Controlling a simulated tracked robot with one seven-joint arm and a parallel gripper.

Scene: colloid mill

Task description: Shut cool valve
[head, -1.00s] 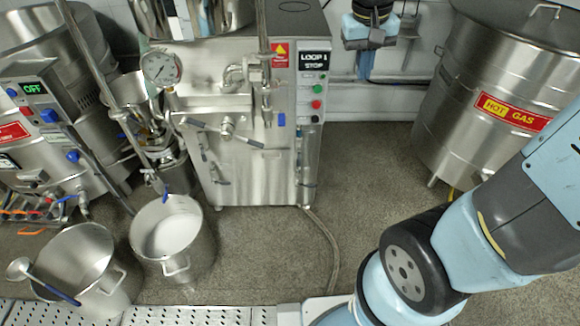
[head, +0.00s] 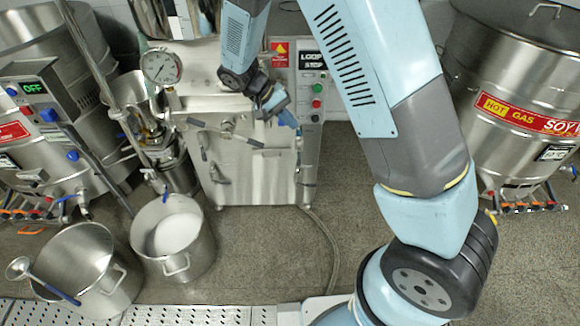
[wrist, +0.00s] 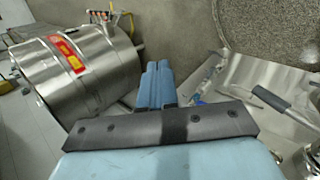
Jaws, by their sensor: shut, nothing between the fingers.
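The steel machine (head: 240,175) in the middle of the head view has several lever handles on its front. No label reading "cool" is legible, so I cannot tell for sure which valve is meant. In the wrist view my gripper's blue fingers (wrist: 158,68) are together and empty. A small blue part (wrist: 196,99) shows just right of the fingers, next to a steel pipe; contact cannot be told.
Two steel pots (head: 176,240) stand on the floor in front. The OFF control box (head: 40,90) is at left. The hot gas kettle (head: 520,100) is at right, and shows in the wrist view (wrist: 85,75) at upper left.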

